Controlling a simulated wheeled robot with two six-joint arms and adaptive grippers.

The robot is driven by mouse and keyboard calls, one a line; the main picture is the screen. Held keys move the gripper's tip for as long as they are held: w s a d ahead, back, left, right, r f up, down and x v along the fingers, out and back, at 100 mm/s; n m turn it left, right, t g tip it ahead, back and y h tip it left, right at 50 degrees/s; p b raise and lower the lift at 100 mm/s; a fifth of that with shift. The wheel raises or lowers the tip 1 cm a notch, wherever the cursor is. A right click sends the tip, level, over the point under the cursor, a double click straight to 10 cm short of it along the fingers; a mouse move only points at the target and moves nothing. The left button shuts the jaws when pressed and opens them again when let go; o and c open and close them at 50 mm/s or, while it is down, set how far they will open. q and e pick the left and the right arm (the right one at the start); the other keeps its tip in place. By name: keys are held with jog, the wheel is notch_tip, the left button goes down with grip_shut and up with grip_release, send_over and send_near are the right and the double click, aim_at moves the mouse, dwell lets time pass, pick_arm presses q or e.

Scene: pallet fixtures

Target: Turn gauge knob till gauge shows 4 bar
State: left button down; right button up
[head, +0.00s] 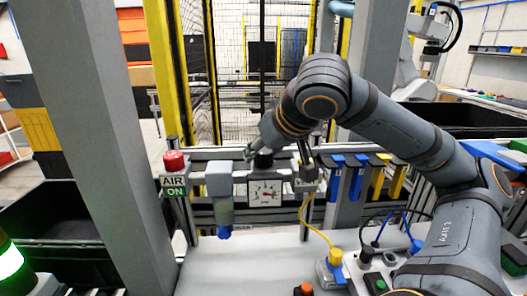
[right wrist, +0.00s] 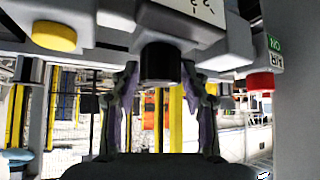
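The gauge (head: 265,193) is a white square dial on the grey fixture in the head view. Its needle is too small to read. The black gauge knob (head: 264,160) sits just above the dial. In the right wrist view, which looks upside down, the knob (right wrist: 160,62) hangs between the fingers of my right gripper (right wrist: 160,72). One finger stands on each side of it, with narrow gaps showing, so the gripper is open around the knob and not clamped. Part of the dial face (right wrist: 195,8) shows at the top edge. My left gripper is not in view.
A red button (head: 174,161) stands over an "AIR ON" sign (head: 174,186) left of the gauge. A grey unit with a blue-tipped bowl (head: 223,205) hangs between them. A yellow cable (head: 303,220) runs down to the right. Grey posts (head: 95,120) flank the fixture.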

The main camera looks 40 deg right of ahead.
jog(key=c, duration=0.7)
jog(key=shift+f+n+y+b, duration=0.2)
jog(key=shift+n+y+b, duration=0.1)
jog(key=shift+b, duration=0.35)
jog(key=shift+c, duration=0.2)
jog(key=n+y+b, duration=0.2)
jog(key=b, duration=0.1)
jog(key=shift+n+b, duration=0.3)
jog(key=shift+b, duration=0.05)
jog(key=shift+n+y+b, duration=0.4)
jog(key=shift+n, duration=0.1)
jog(key=shift+r+n+y+b, duration=0.1)
jog(key=shift+n+y+b, duration=0.3)
jog(key=shift+n+y, duration=0.9)
jog(key=shift+n, duration=0.5)
jog(key=shift+r+n+g+y, duration=0.1)
jog(key=shift+n+g+y, duration=0.45)
jog(key=shift+n, duration=0.25)
jog(key=shift+n+g+y, duration=0.45)
jog(key=shift+n+y, duration=0.3)
jog(key=shift+n, duration=0.35)
